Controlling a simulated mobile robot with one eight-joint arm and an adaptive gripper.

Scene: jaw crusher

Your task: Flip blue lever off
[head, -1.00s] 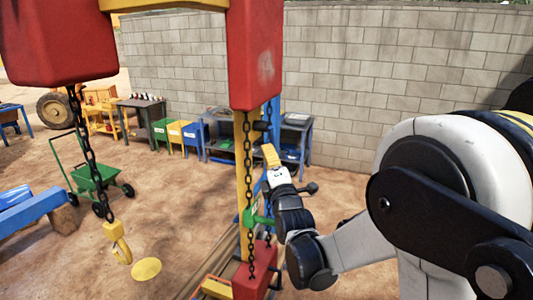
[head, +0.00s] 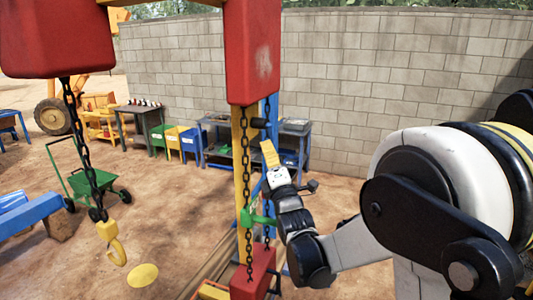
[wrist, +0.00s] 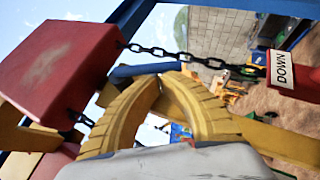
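My gripper (wrist: 160,85) has two curved yellow fingers whose tips appear to meet, with a gap lower down between them. A blue bar (wrist: 135,71), which looks like the blue lever, lies just beyond the tips in the wrist view; I cannot tell whether they touch it. In the head view my gripper (head: 268,146) is small and points up beside the yellow and blue uprights. I cannot make out the blue lever there.
A red block (head: 251,50) hangs over a chain beside the yellow post (head: 239,165). A green handle (head: 262,218) is close to my arm. A hook (head: 115,250) hangs at left. A red part marked DOWN (wrist: 290,72) is at right in the wrist view.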

